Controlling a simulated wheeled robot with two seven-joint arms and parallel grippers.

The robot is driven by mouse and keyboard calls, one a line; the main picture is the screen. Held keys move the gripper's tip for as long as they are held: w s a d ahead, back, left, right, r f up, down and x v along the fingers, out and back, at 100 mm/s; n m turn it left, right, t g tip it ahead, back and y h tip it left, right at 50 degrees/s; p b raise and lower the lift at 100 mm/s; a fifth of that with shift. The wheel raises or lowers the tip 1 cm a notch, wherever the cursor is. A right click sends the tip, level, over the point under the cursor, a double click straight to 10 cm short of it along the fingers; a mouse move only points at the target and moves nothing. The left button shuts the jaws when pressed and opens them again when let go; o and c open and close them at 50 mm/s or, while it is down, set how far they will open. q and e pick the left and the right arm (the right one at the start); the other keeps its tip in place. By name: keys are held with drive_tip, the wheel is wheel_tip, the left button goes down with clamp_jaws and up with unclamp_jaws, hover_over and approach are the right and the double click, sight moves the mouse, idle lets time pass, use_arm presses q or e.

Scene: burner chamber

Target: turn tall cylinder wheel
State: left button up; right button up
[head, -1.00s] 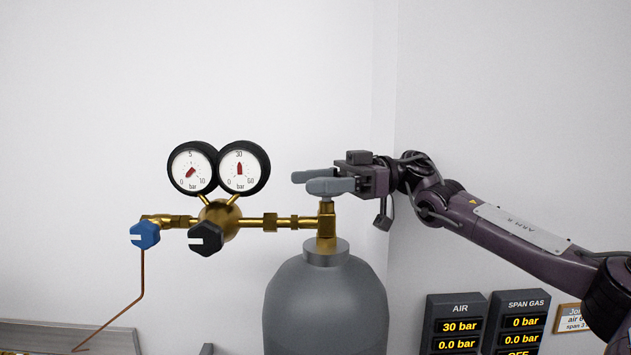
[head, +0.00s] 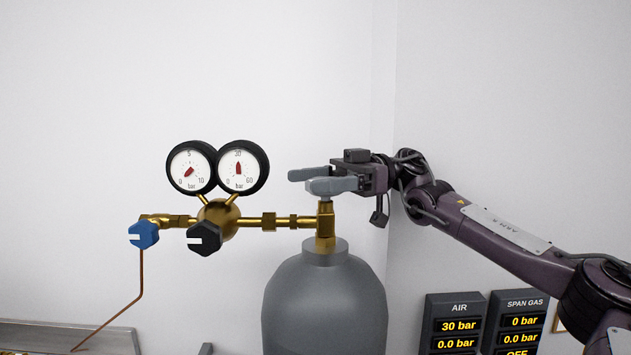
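A tall grey gas cylinder (head: 325,300) stands in the middle of the head view with a brass valve (head: 325,225) on top. My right gripper (head: 312,180) comes in from the right, level with the top of the valve. My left gripper is not in view.
A brass regulator (head: 219,217) with two gauges (head: 191,168) runs left from the valve. It carries a black knob (head: 204,238) and a blue knob (head: 144,234) with a thin copper pipe. Dark display panels (head: 457,325) are at lower right. A pale wall stands behind.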

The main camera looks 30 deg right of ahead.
drive_tip(key=shift+o, duration=0.9)
drive_tip(key=shift+r, duration=0.2)
wheel_tip(320, 180, up, 20)
drive_tip(key=b, duration=0.1)
drive_tip(key=shift+f, duration=0.2)
